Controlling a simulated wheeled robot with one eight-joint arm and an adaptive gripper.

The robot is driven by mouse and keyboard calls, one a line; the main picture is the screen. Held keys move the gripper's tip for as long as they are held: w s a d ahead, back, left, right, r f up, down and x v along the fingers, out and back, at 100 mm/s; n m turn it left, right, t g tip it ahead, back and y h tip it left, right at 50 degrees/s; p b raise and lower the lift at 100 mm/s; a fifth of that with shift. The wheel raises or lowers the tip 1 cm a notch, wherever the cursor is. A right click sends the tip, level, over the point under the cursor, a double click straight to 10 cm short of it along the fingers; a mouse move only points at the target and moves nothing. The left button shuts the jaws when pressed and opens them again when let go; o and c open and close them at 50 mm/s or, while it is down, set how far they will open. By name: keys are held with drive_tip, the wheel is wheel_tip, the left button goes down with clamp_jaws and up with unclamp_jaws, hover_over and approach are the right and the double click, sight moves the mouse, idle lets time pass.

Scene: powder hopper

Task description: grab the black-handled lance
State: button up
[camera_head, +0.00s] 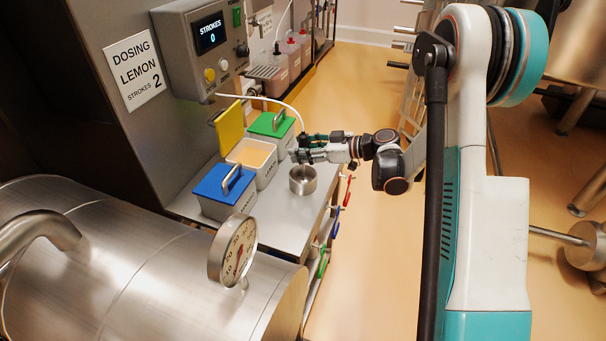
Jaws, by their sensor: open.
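I cannot make out a black-handled lance for certain. Coloured handles hang along the bench's right edge: red (347,190), blue (335,222) and green (322,265). None of these is black. My gripper (299,151) reaches in from the right over the bench, just above a small steel cup (302,182) and right of the green-lidded bin. It is open, and I see nothing held in it. Its fingers are small and dark here, and my wrist hides part of the bench edge behind it.
On the bench (285,228) stand a blue-lidded bin (224,190), an open bin with a raised yellow lid (230,127) and a green-lidded bin (271,125). A thin white tube (270,99) arches down near my gripper. A steel vessel with a gauge (233,250) fills the lower left.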

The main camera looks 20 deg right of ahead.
clamp_jaws()
drive_tip(key=shift+r, duration=0.2)
